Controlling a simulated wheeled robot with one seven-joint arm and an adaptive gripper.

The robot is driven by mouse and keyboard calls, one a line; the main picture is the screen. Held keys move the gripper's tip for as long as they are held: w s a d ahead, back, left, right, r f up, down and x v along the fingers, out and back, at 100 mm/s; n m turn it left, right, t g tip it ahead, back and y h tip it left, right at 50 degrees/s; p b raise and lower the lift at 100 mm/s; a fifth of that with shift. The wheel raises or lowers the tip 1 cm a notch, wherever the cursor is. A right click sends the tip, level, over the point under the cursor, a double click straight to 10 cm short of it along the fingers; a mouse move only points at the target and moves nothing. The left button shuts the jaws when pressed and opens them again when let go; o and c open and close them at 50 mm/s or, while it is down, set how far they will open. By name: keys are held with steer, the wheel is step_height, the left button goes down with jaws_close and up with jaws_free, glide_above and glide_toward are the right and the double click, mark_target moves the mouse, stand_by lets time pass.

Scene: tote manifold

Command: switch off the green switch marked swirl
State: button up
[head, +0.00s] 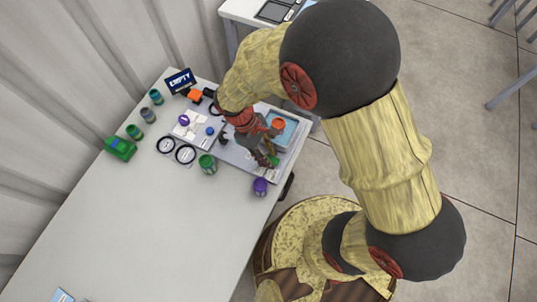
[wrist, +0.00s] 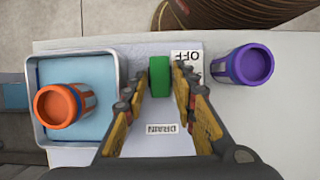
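A green switch (wrist: 160,78) stands upright on a pale panel (wrist: 186,145) in the wrist view. A card reading OFF (wrist: 186,60) lies at its right, and a label reading DRAIN (wrist: 162,129) lies below it. No label reading swirl can be made out. My gripper (wrist: 160,85) is open, its fingers on either side of the green switch with narrow gaps showing. In the head view my gripper (head: 267,157) is low over the panel, and a bit of green (head: 273,160) shows beside it; my arm hides much of the panel.
An orange container (wrist: 62,105) stands in a blue-lined tray (wrist: 122,75) left of my gripper. A purple container (wrist: 248,65) stands close on the right. On the table (head: 150,215) are green jars (head: 207,164), black rings (head: 185,154) and an EMPTY sign (head: 181,80). The table's near part is mostly clear.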

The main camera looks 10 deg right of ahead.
steer(key=shift+c, duration=0.7)
jaws_close()
steer(key=shift+s+d+r+t+y+p, duration=0.25)
steer(key=shift+t+y+p, duration=0.35)
steer(key=shift+y+p, duration=0.25)
steer(key=shift+s+d+t+y+p, duration=0.1)
steer(key=shift+d+t+y+p, duration=0.05)
steer(key=shift+t+y+p, duration=0.3)
steer(key=shift+d+f+t+y, duration=0.15)
steer(key=shift+t+y, duration=0.3)
steer(key=shift+y, duration=0.25)
